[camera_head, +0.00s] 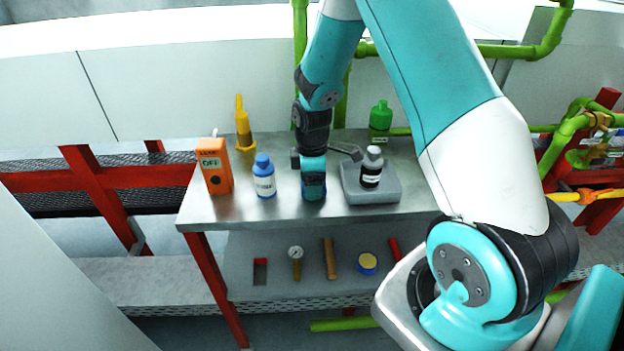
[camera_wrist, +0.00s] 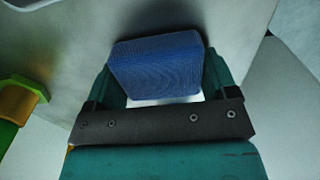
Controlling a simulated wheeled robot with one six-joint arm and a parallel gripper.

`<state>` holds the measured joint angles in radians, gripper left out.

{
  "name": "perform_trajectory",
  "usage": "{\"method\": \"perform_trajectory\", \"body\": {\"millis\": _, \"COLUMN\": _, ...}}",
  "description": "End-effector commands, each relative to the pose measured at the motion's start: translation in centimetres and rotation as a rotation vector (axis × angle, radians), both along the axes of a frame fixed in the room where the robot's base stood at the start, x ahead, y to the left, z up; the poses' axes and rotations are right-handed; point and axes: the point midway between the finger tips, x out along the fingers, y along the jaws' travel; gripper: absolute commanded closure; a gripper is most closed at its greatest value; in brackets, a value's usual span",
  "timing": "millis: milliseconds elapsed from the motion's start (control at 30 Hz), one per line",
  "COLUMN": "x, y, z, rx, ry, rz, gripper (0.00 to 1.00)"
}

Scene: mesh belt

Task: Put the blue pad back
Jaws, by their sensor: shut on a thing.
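The blue pad (camera_wrist: 157,62) is a thick, ribbed block. In the wrist view it sits between the two fingers of my gripper (camera_wrist: 160,78), which is shut on it. In the head view my gripper (camera_head: 313,187) points down at the front middle of the steel table (camera_head: 235,213), between the blue bottle and the grey scale. The pad is hard to make out there against the fingers. I cannot tell whether it touches the table top.
A blue bottle (camera_head: 264,178) and an orange box (camera_head: 214,166) stand left of my gripper. A grey scale (camera_head: 385,190) bearing a dark bottle (camera_head: 371,168) is on the right. A yellow bottle (camera_head: 243,125) and a green bottle (camera_head: 381,118) stand behind. Several items lie on the lower shelf (camera_head: 300,245).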

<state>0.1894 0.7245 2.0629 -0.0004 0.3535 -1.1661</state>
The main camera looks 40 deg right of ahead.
Motion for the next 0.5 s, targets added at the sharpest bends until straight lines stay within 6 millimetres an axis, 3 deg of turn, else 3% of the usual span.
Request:
{"method": "perform_trajectory", "body": {"millis": 33, "x": 0.0, "y": 0.0, "z": -0.2, "rx": 0.0, "ry": 0.0, "rz": 0.0, "gripper": 0.19}}
{"method": "perform_trajectory", "body": {"millis": 100, "x": 0.0, "y": 0.0, "z": -0.1, "rx": 0.0, "ry": 0.0, "rz": 0.0, "gripper": 0.03}}
{"method": "perform_trajectory", "body": {"millis": 133, "x": 0.0, "y": 0.0, "z": -0.1, "rx": 0.0, "ry": 0.0, "rz": 0.0, "gripper": 0.0}}
{"method": "perform_trajectory", "body": {"millis": 367, "x": 0.0, "y": 0.0, "z": 0.1, "rx": 0.0, "ry": 0.0, "rz": 0.0, "gripper": 0.0}}
{"method": "perform_trajectory", "body": {"millis": 500, "x": 0.1, "y": 0.0, "z": 1.5, "rx": -0.001, "ry": -0.004, "rz": 0.0, "gripper": 0.0}}
